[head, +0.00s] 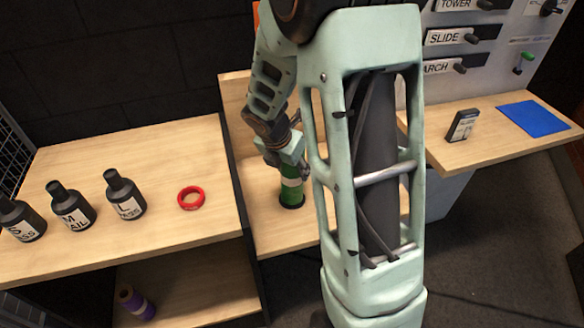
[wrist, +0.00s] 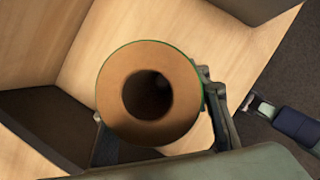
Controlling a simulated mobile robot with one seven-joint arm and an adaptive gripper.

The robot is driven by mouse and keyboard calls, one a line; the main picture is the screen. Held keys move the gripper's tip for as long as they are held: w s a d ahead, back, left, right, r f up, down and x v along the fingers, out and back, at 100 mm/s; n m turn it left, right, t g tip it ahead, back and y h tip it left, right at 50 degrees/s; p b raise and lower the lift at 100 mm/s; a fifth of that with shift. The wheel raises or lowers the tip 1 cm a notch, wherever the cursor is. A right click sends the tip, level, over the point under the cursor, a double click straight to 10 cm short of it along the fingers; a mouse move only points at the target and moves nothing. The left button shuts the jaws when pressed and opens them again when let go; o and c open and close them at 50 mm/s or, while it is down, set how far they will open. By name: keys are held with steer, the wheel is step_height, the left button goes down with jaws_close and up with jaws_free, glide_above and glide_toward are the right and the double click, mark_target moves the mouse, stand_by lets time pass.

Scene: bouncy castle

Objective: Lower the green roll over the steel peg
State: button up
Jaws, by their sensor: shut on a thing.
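The green roll (head: 290,192), with a pale band around it, stands roughly upright on the wooden shelf right of centre-left in the head view. Its lower end is at a dark round base (head: 292,205). My gripper (head: 288,163) is shut on the roll near its upper part. In the wrist view the roll (wrist: 115,90) shows end-on, a brown face with a thin green edge and a dark centre hole. The gripper fingers (wrist: 155,112) lie on both sides of it.
A red ring (head: 191,189) and black bottles (head: 124,195) stand on the left table. A small dark box (head: 462,126) and a blue mat (head: 534,118) are on the right shelf. My arm covers the middle.

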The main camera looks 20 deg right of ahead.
steer(key=shift+f, duration=0.2)
steer(key=o, duration=1.7)
steer(key=shift+o, duration=0.2)
steer(key=shift+r, duration=0.1)
steer(key=v, duration=1.2)
